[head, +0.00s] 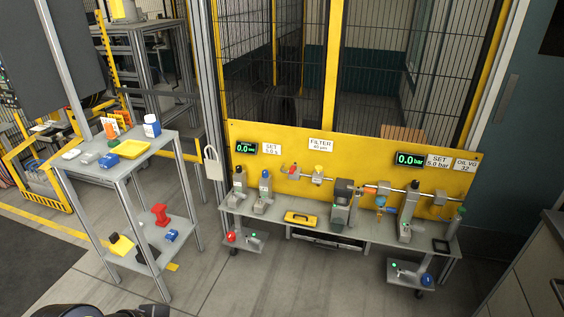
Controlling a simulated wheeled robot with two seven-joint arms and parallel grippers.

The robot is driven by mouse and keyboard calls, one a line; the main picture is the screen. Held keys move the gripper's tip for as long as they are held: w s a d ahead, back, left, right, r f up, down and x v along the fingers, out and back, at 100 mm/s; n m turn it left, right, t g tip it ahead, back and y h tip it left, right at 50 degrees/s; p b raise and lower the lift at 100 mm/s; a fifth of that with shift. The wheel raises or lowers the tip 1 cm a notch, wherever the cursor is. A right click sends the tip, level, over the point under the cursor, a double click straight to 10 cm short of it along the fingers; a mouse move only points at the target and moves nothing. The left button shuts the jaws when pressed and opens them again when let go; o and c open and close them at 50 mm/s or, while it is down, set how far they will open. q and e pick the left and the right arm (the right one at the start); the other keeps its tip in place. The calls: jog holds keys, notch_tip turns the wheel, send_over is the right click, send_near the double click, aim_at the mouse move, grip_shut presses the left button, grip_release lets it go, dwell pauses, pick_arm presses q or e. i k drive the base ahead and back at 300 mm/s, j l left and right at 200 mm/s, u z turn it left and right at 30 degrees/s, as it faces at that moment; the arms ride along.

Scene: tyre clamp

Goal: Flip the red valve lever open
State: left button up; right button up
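The red valve lever (293,169) is a small red piece on a valve fixed to the yellow panel (262,137), left of a yellow fitting and below the SET and FILTER signs. It is too small to tell its exact angle. Neither of my grippers shows in the head view. Nothing is touching the lever.
A grey bench (365,236) runs below the panel, with grey devices and a yellow box (301,219) on it. A grey cart (163,142) with small parts stands left. Gauge displays (409,159) sit on the panel. The floor in front (290,285) is clear.

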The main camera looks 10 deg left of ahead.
aim_at(294, 168)
jog(key=i+l+u, duration=0.1)
jog(key=i+u, duration=0.2)
jog(key=i+j, duration=0.15)
jog(key=i, duration=0.4)
jog(key=i+j, duration=0.15)
jog(key=i, duration=0.45)
jog(key=i+j, duration=0.15)
jog(key=i, duration=0.4)
jog(key=i+j, duration=0.15)
jog(key=i, duration=0.4)
